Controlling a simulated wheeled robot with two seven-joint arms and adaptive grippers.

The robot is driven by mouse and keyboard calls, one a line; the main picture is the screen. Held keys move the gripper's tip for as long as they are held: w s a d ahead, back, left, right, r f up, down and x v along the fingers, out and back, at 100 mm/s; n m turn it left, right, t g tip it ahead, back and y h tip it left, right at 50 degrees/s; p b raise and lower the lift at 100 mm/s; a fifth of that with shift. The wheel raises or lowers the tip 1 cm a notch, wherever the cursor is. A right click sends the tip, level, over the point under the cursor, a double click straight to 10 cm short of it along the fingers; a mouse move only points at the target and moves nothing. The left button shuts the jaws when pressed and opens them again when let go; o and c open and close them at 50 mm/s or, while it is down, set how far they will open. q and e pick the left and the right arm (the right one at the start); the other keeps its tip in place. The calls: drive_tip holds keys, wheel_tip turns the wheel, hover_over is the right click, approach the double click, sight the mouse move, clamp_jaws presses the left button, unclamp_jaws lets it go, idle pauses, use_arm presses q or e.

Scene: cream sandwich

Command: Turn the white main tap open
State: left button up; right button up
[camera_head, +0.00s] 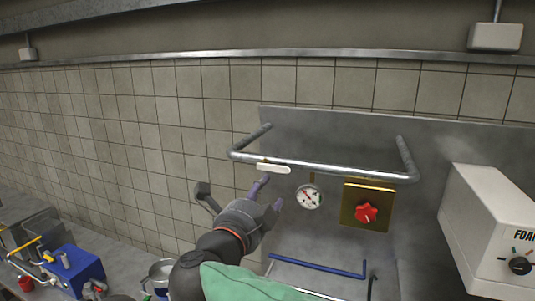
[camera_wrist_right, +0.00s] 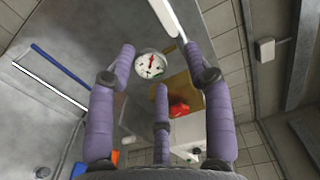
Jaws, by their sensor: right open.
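The white main tap shows as a white lever handle (camera_head: 274,168) under the front bar of the pipe frame, lying nearly level in the head view. In the right wrist view a white bar (camera_wrist_right: 158,16), which looks like this lever, runs in from the top edge. My right gripper (camera_head: 268,196) is just below the lever, with its purple fingers spread and pointing up towards it. In the right wrist view the right gripper (camera_wrist_right: 160,62) has its three fingers apart with nothing between them; a gap to the lever seems to remain. My left gripper is not in view.
A pressure gauge (camera_head: 309,196) and a red knob (camera_head: 367,213) on a brass plate (camera_head: 383,193) sit right of the gripper. The metal pipe frame (camera_head: 330,170) juts out above. A white box (camera_head: 485,225) stands far right; a blue bar (camera_head: 325,267) runs below.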

sight(281, 172)
drive_tip(key=p+x, duration=0.1)
drive_tip(key=x, duration=0.2)
drive_tip(key=p+x, duration=0.1)
drive_tip(key=x, duration=0.3)
drive_tip(key=p+x, duration=0.1)
drive_tip(key=x, duration=0.2)
drive_tip(key=shift+w+r, duration=0.15)
drive_tip(key=shift+r, duration=0.25)
drive_tip(key=shift+c, duration=0.3)
